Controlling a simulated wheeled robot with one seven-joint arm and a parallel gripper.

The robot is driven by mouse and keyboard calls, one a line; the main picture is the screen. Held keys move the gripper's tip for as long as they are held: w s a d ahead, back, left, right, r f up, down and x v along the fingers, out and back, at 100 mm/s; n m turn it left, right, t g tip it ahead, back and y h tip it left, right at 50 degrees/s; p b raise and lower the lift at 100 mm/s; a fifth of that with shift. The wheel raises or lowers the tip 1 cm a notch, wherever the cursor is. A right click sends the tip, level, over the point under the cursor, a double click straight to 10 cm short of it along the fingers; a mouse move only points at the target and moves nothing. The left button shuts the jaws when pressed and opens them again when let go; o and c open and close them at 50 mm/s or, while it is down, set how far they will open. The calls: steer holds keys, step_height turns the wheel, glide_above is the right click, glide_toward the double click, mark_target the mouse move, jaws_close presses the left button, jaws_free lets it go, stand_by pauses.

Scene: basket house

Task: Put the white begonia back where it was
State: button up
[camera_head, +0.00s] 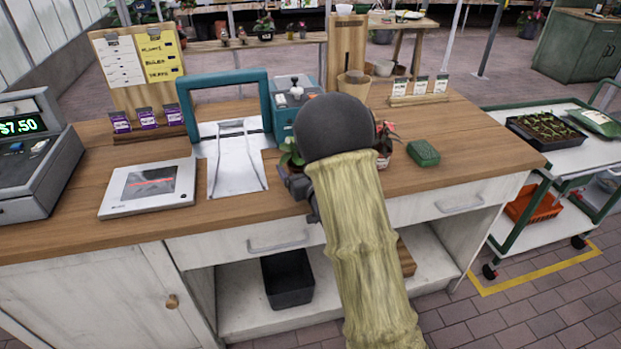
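My arm covers the middle of the counter. A small dark part of my gripper (298,186) shows at the left side of the arm, near the counter's front edge; its fingertips are mostly hidden. Green leaves (291,156) of a plant show just above it; its pot and any flowers are hidden, so I cannot tell whether it is the white begonia or whether it is held. A potted plant with pink-red flowers (386,138) stands right of the arm, partly covered. No white flowers are clearly visible.
A cart (575,155) with a seedling tray (545,130) stands right. The counter's right end is clear.

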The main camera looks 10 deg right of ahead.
steer(key=s, duration=0.2)
steer(key=s+d+b, duration=0.1)
steer(key=s, duration=0.5)
steer(key=shift+s+d+r, duration=0.15)
steer(key=shift+s+d, duration=0.05)
steer(key=shift+d, duration=0.1)
steer(key=shift+s+b, duration=0.25)
steer(key=shift+b, duration=0.45)
steer(key=shift+s+a+b, duration=0.1)
steer(key=shift+s+b, duration=0.05)
steer(key=shift+b, duration=0.8)
steer(key=b, duration=0.3)
steer(key=shift+s, duration=0.35)
steer(key=s+b, duration=0.1)
steer(key=b, duration=0.4)
steer(key=shift+s+d+r, duration=0.1)
steer(key=shift+s+d, duration=0.25)
steer(key=shift+s, duration=0.05)
